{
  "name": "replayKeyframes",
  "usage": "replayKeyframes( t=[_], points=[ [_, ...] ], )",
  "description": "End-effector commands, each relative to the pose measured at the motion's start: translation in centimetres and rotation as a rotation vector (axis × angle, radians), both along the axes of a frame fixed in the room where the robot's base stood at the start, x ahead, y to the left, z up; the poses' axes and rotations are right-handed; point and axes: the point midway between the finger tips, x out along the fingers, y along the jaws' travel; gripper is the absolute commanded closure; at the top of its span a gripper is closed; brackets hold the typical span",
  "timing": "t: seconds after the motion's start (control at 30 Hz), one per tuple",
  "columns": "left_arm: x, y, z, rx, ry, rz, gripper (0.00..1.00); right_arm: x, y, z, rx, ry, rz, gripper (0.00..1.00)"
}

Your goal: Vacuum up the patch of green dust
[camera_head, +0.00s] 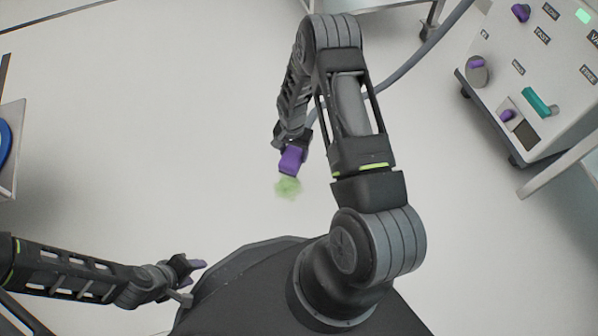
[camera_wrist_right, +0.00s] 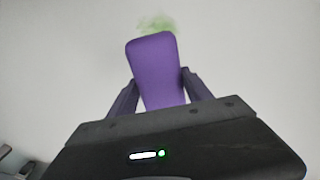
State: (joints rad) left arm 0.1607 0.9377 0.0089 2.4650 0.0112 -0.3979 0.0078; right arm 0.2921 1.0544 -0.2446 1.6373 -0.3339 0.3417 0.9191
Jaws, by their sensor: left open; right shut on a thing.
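A patch of green dust (camera_head: 288,187) lies on the pale floor in front of my base. It also shows in the right wrist view (camera_wrist_right: 156,25), partly hidden behind a purple vacuum nozzle (camera_wrist_right: 155,75). My right gripper (camera_head: 288,147) is shut on the purple nozzle, which also shows in the head view (camera_head: 291,161). The nozzle's end points at the dust and overlaps its near edge in the picture; I cannot tell whether it touches the floor. My left gripper (camera_head: 193,274) is open and empty at the lower left, far from the dust.
A grey hose (camera_head: 420,53) runs from my right gripper to the top. A white machine (camera_head: 555,65) with purple and teal knobs stands at the upper right. A cart with a blue item (camera_head: 4,142) is at the left edge. The floor around the dust is clear.

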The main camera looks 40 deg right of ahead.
Motion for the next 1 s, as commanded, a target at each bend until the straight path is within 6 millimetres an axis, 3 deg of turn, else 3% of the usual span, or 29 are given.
replayKeyframes(
  t=[0.03,0.13,0.67,1.0],
  points=[
    [0.1,0.1,-2.0,0.002,-0.003,0.002,0.56,-0.2,-0.6,-2.6,0.0,-0.001,-0.028,0.86],
    [0.3,0.1,-2.9,0.002,-0.006,0.004,0.56,-0.5,-1.3,-4.2,0.0,-0.001,-0.067,0.86],
    [0.3,0.2,-3.1,0.003,-0.006,0.005,0.56,-0.7,-1.6,-4.9,0.0,-0.001,-0.086,0.86],
    [0.5,0.2,-4.7,0.0,-0.007,0.007,0.56,-1.1,-1.1,-7.7,0.0,-0.001,-0.088,0.86]
  ],
)
